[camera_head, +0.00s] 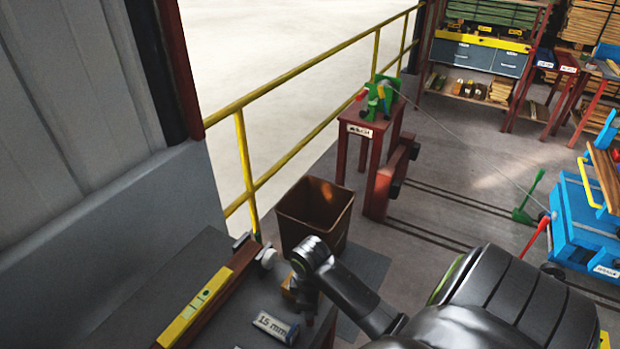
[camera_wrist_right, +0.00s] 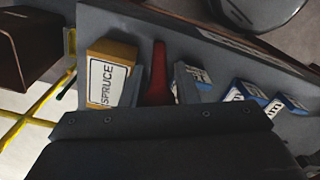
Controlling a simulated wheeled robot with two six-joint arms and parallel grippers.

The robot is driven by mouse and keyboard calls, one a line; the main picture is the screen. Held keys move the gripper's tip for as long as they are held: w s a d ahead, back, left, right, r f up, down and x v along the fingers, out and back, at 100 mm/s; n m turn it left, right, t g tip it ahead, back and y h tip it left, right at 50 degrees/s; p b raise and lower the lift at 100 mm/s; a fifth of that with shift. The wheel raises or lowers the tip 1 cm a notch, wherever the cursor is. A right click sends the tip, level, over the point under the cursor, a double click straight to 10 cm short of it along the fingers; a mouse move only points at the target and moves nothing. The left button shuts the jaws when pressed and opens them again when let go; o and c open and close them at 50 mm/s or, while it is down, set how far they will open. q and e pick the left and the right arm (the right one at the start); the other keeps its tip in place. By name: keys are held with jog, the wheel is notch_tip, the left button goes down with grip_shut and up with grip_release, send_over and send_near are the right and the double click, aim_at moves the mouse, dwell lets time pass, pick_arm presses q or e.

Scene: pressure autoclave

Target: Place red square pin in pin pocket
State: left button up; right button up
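My right arm comes in from the lower right in the head view, with its gripper (camera_head: 306,300) low over the dark bench top, beside the 15 mm box. In the right wrist view a narrow red piece (camera_wrist_right: 158,75) shows just beyond the dark gripper body, between two grey finger-like parts. It may be the red square pin; its lower end is hidden, and I cannot tell whether the fingers touch it. I cannot make out the pin pocket. My left gripper is not in view.
A yellow block labelled SPRUCE (camera_wrist_right: 110,75) stands close beside the red piece. Small labelled boxes, including a 15 mm box (camera_head: 275,326), lie nearby. A yellow level (camera_head: 195,306) lies on the bench (camera_head: 130,310). A brown bin (camera_head: 315,212) stands beyond, near a yellow railing (camera_head: 243,160).

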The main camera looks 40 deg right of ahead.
grip_shut()
